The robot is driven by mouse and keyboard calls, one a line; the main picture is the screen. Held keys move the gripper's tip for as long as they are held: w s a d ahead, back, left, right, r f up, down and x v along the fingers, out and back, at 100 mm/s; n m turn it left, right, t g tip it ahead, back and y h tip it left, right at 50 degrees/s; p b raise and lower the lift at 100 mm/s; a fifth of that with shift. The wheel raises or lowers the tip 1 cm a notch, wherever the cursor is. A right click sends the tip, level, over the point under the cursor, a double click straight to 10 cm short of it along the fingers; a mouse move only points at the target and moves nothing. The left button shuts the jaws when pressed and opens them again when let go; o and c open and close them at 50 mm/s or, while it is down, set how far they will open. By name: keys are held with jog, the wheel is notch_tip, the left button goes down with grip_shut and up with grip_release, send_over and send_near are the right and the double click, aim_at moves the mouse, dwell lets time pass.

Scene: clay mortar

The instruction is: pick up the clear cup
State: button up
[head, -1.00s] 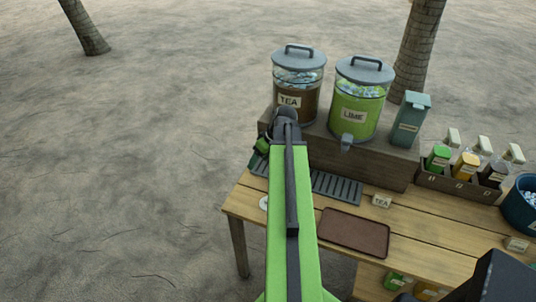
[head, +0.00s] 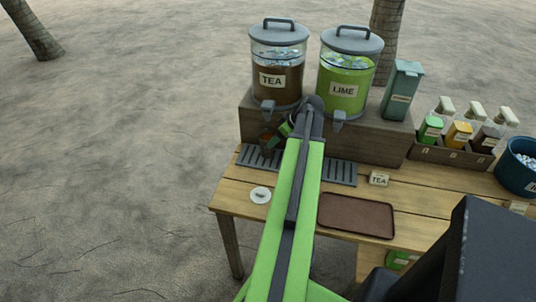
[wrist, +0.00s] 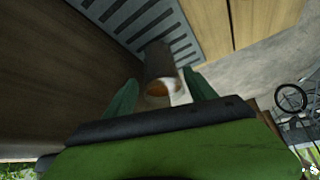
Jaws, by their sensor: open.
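The clear cup (wrist: 160,62) stands between the two teal fingers of my gripper (wrist: 158,80) in the wrist view, with orange-brown liquid showing in it. My gripper is open, with a finger on each side of the cup; whether either finger touches it I cannot tell. In the head view the cup (head: 267,137) shows as a small brownish shape under the tap of the tea dispenser (head: 277,80), above the slatted drip tray (head: 258,160). My gripper (head: 279,133) is beside it there, partly hidden by my arm.
The lime dispenser (head: 346,78) stands right of the tea one on a wooden riser (head: 385,142). A brown tray (head: 356,216), a white disc (head: 260,195) and a TEA sign (head: 379,179) lie in front. Bottles and a blue tub (head: 518,168) stand at right.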

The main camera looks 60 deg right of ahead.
aim_at(274, 148)
jog(key=b+x, duration=0.1)
jog(key=x, duration=0.3)
jog(key=shift+s+f+b, duration=0.1)
jog(key=shift+s+b, duration=0.05)
jog(key=shift+b, duration=0.25)
jog(key=b+x, duration=0.4)
jog(key=x, duration=0.1)
jog(key=shift+f+b, duration=0.2)
jog(key=shift+b, duration=0.15)
jog(key=shift+w+f, duration=0.15)
jog(key=shift+w, duration=0.15)
jog(key=shift+r, duration=0.2)
grip_shut()
